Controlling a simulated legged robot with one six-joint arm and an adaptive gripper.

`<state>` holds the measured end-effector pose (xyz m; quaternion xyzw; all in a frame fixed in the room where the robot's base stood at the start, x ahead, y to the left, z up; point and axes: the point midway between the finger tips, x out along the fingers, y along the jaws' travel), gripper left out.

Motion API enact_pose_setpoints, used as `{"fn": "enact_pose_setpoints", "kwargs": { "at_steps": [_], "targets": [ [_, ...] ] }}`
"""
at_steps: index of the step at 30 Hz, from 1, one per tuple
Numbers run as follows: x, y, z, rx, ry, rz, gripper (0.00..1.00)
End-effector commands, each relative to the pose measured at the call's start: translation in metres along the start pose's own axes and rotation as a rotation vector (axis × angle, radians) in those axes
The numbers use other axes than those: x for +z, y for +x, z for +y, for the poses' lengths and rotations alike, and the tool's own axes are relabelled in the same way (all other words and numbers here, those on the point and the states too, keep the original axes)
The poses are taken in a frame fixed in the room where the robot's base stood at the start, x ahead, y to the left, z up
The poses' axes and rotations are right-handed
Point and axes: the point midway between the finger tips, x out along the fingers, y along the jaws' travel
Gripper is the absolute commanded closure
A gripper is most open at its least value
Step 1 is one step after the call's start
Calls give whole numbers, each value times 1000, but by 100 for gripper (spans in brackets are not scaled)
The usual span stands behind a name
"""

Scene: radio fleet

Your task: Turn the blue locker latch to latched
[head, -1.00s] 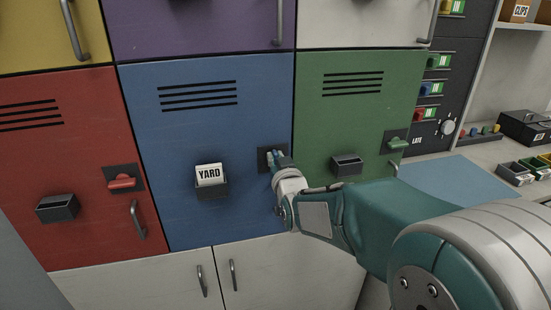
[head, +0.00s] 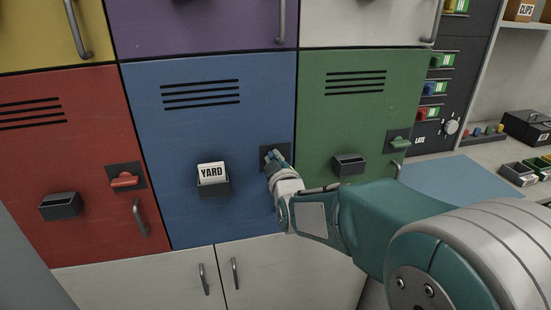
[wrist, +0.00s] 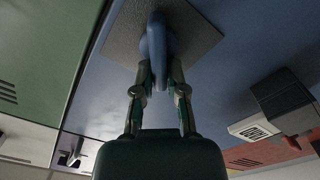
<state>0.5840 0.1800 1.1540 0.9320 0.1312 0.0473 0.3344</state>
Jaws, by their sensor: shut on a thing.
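The blue locker (head: 215,120) is in the middle of the head view, between the red and green lockers. Its latch has a dark square plate (head: 285,150) near the door's right edge. My gripper (head: 272,160) is at this latch and hides much of the handle. In the wrist view, the blue latch handle (wrist: 155,45) stands out from the grey plate (wrist: 196,38). My gripper (wrist: 159,78) is shut on the handle, one finger on each side. The handle lines up roughly with the fingers in that view.
A holder (head: 214,186) with a YARD card sits left of the latch. The red latch (head: 124,180) and green latch (head: 400,143) have sideways handles. A black holder (head: 348,165) on the green locker is close to my arm. A counter is at right.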

Motion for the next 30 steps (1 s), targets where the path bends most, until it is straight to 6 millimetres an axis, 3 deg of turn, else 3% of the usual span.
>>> {"fn": "enact_pose_setpoints", "kwargs": {
  "at_steps": [18,30],
  "targets": [
    [4,0,-12,-5,-574,0,100],
    [7,0,-16,-7,-825,0,100]
  ]
}}
